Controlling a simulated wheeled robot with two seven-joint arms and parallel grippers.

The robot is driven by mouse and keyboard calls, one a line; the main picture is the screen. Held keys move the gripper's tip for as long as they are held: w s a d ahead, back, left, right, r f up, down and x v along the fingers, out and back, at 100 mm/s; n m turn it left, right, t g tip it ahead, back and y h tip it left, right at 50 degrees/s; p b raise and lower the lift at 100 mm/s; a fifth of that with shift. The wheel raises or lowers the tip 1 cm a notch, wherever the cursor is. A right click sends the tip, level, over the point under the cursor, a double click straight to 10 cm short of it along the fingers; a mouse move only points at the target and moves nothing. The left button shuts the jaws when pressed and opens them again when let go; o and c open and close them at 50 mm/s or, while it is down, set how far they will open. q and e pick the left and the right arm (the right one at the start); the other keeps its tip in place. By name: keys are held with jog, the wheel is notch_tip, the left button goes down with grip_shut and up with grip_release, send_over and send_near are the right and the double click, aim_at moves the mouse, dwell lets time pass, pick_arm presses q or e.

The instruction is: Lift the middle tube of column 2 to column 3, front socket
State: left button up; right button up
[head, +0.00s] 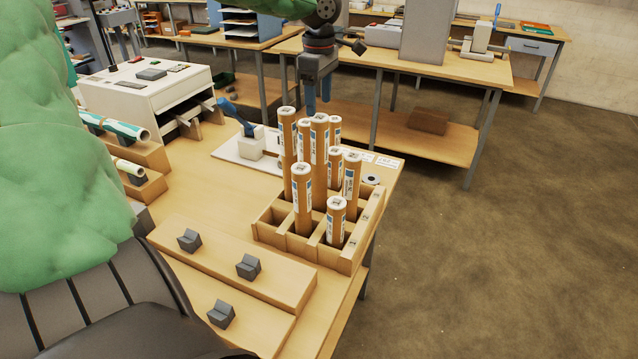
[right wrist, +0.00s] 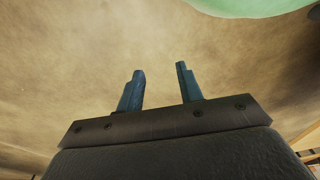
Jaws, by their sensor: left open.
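A wooden rack (head: 272,236) with square sockets holds several brown cardboard tubes with white tops and blue-white labels. A tall tube (head: 319,160) stands near its middle. Shorter tubes stand at the near left (head: 302,200) and near right (head: 336,222). Tubes overlap, so I cannot tell every socket or which column is column 2. My left gripper (head: 318,104) points down just above the tall tubes, its fingers apart and nothing seen between them. In the right wrist view my right gripper (right wrist: 160,78) is open and empty, with floor behind it.
A white laminator (head: 148,88) stands at the table's back left, with film rolls (head: 118,128) beside it. A white board with a blue-handled tool (head: 245,122) lies behind the rack. Small grey blocks (head: 248,267) sit on wooden steps at the front. Open floor lies to the right.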

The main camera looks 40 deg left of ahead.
aim_at(319, 117)
pick_arm(q)
jog(key=shift+s+d+f+b, duration=0.15)
jog(key=shift+f+b, duration=0.3)
jog(key=shift+f, duration=0.45)
jog(key=shift+a+f, duration=0.2)
jog(key=shift+d+f+p, duration=0.15)
jog(key=shift+f+p, duration=0.4)
jog(key=shift+f, duration=0.5)
notch_tip(319, 117, down, 4)
jog(key=p, duration=0.3)
jog(key=shift+f, duration=0.65)
pick_arm(e)
notch_tip(319, 117, down, 6)
jog(key=s+d, duration=0.1)
jog(key=d, duration=0.1)
jog(key=shift+s+d+t, duration=0.3)
jog(key=shift+s+d, duration=0.05)
jog(key=shift+s, duration=0.05)
jog(key=shift+r, duration=0.15)
pick_arm(q)
grip_shut()
pick_arm(e)
jog(key=shift+d, duration=0.15)
